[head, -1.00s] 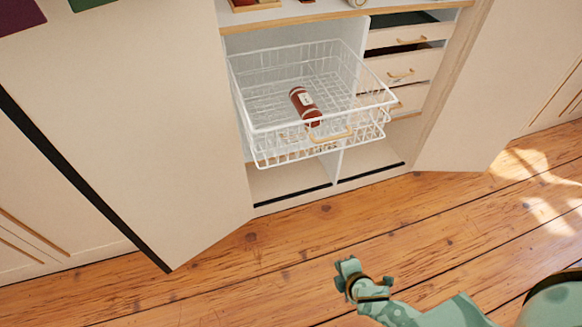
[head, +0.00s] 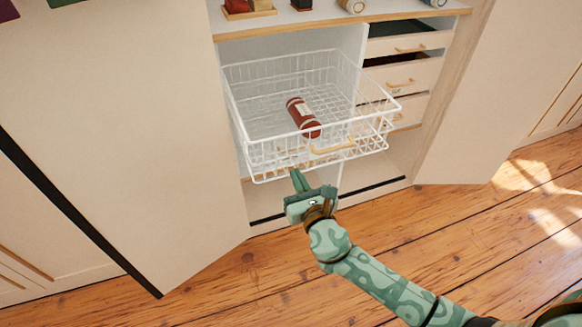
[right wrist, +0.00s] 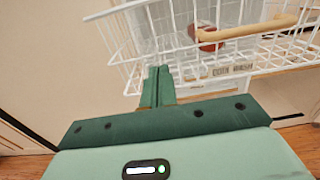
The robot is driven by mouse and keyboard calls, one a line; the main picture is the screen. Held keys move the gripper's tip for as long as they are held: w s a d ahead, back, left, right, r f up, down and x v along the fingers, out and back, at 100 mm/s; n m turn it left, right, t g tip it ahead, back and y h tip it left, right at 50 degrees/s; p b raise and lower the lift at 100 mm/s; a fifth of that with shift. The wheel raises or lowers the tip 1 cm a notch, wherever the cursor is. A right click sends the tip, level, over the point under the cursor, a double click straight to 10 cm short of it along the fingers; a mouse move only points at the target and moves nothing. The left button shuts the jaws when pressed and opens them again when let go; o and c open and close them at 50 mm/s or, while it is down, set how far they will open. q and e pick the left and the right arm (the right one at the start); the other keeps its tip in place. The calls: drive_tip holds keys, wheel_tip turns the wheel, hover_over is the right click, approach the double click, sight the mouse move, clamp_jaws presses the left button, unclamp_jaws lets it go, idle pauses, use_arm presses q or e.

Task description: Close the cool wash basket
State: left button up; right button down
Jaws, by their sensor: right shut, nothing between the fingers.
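A white wire basket (head: 240,125) is pulled out of the open cabinet, with a wooden handle (head: 331,147) on its front. I cannot tell for certain which is the cool wash basket; a label (right wrist: 232,72) under the front in the right wrist view is hard to read. My right gripper (head: 299,179) is shut and empty, just in front of and below the basket front, left of the handle. The basket also shows in the right wrist view (right wrist: 122,48). My left gripper is not in view.
Open doors (head: 110,120) flank the cabinet. Drawers (head: 405,75) stand slightly open to the right of the baskets. A shelf (head: 335,19) above holds small items. The wooden floor (head: 200,295) in front is clear.

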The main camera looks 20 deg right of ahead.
sight(288, 158)
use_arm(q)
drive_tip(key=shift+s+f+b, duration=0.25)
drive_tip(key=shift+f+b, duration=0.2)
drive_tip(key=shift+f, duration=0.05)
use_arm(e)
drive_tip(key=shift+w+d, duration=0.15)
drive_tip(key=shift+w, duration=2.1)
